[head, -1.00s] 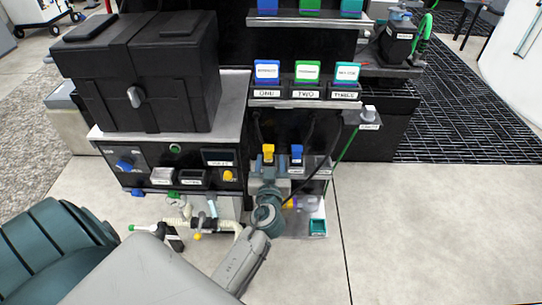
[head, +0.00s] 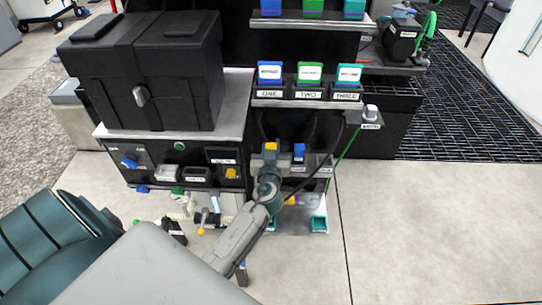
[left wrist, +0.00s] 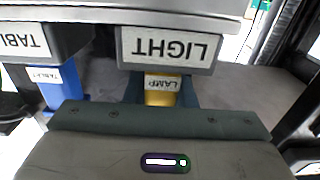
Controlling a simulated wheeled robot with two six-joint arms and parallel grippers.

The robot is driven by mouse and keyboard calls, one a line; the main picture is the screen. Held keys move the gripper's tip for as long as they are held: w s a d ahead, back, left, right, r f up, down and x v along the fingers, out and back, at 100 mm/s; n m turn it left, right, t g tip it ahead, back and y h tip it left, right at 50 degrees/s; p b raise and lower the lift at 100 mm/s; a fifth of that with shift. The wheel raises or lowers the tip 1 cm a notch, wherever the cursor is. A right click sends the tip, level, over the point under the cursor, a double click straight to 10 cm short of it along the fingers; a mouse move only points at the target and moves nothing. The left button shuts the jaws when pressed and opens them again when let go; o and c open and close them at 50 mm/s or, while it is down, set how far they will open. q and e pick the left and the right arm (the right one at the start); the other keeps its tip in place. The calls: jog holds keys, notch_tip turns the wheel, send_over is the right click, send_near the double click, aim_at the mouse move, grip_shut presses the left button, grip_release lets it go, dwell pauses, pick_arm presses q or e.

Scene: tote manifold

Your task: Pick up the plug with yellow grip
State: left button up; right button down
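The plug with yellow grip shows in the left wrist view (left wrist: 163,97), with a LAMP label, below the holder marked LIGHT (left wrist: 170,48). In the head view only a bit of its yellow top (head: 270,146) shows; my left gripper (head: 270,163) hides the rest. In the left wrist view the dark teal fingers of my left gripper (left wrist: 162,92) lie on both sides of the yellow grip, very near it. I cannot tell whether they touch it. My right gripper is not in view.
A blue-grip plug (head: 299,151) labelled TABLET stands just right of the yellow one; it also shows in the left wrist view (left wrist: 69,83). A dark cable hangs close by. Shelves with bins ONE, TWO and THREE (head: 309,95) stand above. A black case (head: 150,75) stands at left.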

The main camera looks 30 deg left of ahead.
pick_arm(q)
grip_shut()
